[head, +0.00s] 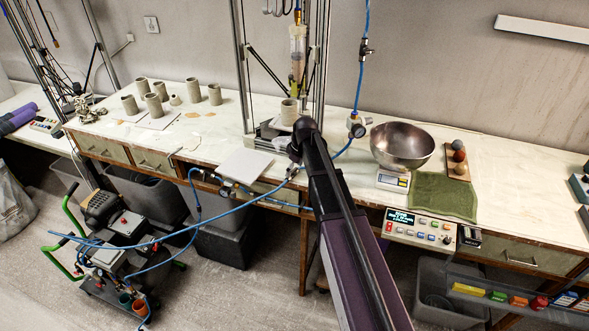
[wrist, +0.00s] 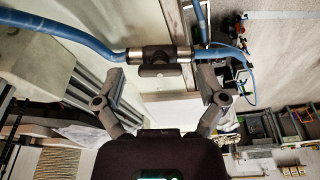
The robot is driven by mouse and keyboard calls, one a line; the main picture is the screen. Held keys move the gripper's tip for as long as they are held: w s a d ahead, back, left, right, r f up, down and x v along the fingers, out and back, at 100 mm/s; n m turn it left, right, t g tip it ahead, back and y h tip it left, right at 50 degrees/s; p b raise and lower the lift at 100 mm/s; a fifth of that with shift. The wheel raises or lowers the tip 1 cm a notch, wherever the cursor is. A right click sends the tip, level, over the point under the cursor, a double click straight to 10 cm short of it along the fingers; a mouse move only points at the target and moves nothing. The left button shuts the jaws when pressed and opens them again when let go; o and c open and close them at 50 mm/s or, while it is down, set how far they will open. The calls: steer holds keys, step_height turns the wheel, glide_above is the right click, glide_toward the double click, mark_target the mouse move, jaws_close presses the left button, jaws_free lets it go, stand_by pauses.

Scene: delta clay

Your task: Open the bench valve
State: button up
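A valve (wrist: 160,54) with a dark body, silver collars and a short dark handle (wrist: 160,70) sits in line on a blue hose (wrist: 75,36) in the wrist view. My gripper (wrist: 162,80) is open, with one finger on each side of the handle and nothing held between them. The fingertips are near the valve's level; I cannot tell whether either touches it. The handle appears to lie along the hose, partly seen end-on. In the head view my arm crosses the middle of the bench and hides much of the spot where the gripper works.
A wheeled compressor cart (head: 110,255) stands on the floor at left, with blue hoses (head: 235,210) running to the bench front.

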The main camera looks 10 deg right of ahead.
steer(key=shift+m, duration=0.4)
steer(key=m, duration=0.8)
steer(key=shift+m, duration=0.3)
steer(key=m, duration=0.8)
steer(key=shift+m, duration=0.4)
steer(key=p+v, duration=1.4)
steer(key=s+f+n+g+h+b, duration=0.1)
steer(key=s+f+n+b, duration=0.3)
steer(key=s+f+b, duration=0.4)
steer(key=s+a+f+n+b, duration=0.1)
steer(key=s+f+n+b, duration=0.4)
steer(key=s+f+b, duration=0.4)
steer(key=shift+s+a+g+h, duration=0.25)
steer(key=shift+s+g+h, duration=0.15)
steer(key=shift+s, duration=2.85)
steer(key=shift+f, duration=0.1)
